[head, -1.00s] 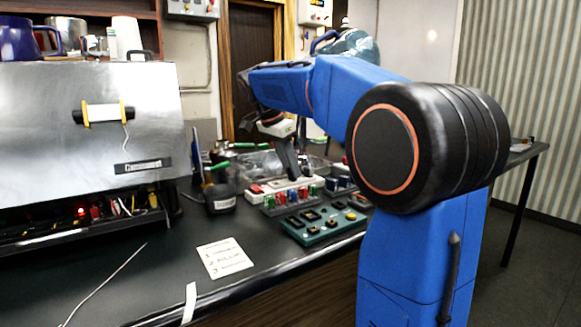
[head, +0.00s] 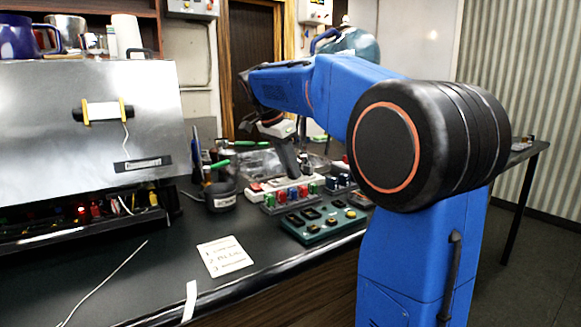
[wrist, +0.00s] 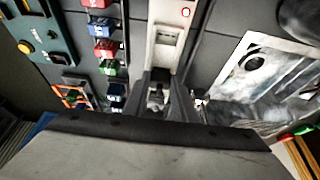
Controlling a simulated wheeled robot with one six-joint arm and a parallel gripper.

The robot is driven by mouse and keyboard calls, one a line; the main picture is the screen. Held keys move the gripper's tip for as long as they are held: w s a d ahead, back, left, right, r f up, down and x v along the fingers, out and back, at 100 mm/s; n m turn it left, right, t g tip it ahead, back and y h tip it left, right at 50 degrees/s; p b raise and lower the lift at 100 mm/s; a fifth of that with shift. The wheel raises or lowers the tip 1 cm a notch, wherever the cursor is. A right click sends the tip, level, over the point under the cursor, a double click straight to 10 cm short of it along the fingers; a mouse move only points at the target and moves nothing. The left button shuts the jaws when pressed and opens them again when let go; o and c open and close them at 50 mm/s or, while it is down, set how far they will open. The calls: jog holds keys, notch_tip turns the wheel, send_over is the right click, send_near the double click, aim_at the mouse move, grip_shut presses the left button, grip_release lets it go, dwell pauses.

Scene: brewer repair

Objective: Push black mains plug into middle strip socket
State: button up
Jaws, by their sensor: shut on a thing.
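My gripper (wrist: 163,98) is shut on a small dark thing, which looks like the black mains plug (wrist: 157,96). The plug is between the fingers in the wrist view and largely hidden by them. The white power strip (wrist: 167,15) runs up from the fingertips in the wrist view, with a lit red lamp near its top. A socket face shows on it just beyond the fingers. I cannot tell whether the plug touches the strip. In the head view my gripper (head: 288,160) points down over the strip (head: 256,187), and the plug cannot be made out.
Blue, red and green terminal blocks (wrist: 104,50) stand left of the strip in the wrist view. A green button panel (head: 322,220) lies in front of them. A black pot (head: 220,195) stands beside the strip's left end.

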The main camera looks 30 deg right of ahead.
jog(key=o, duration=1.1)
jog(key=shift+r, duration=0.1)
jog(key=v, duration=1.7)
jog(key=shift+a, duration=0.1)
